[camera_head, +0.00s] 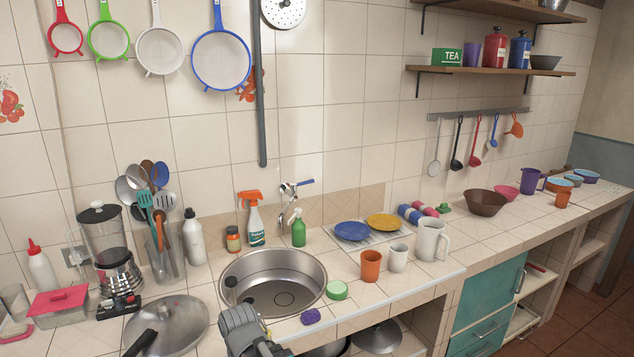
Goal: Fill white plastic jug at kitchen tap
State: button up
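The white plastic jug (431,241) stands upright on the tiled counter, right of the sink, with its handle to the right. Its inside cannot be made out. The tap (291,196) is on the wall behind the sink and has a blue lever. The round steel sink (316,276) looks empty, with a drain in its bottom. My gripper (238,292) is at the sink's near left rim, well left of the jug and apart from it. It appears to hold nothing; its finger opening is unclear.
An orange cup (371,266) and a white mug (398,257) stand close left of the jug. A green spray bottle (299,229) stands by the tap. A lidded pan (172,324) is left.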

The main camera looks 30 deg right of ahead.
aim_at(293, 185)
jog(key=z, duration=0.8)
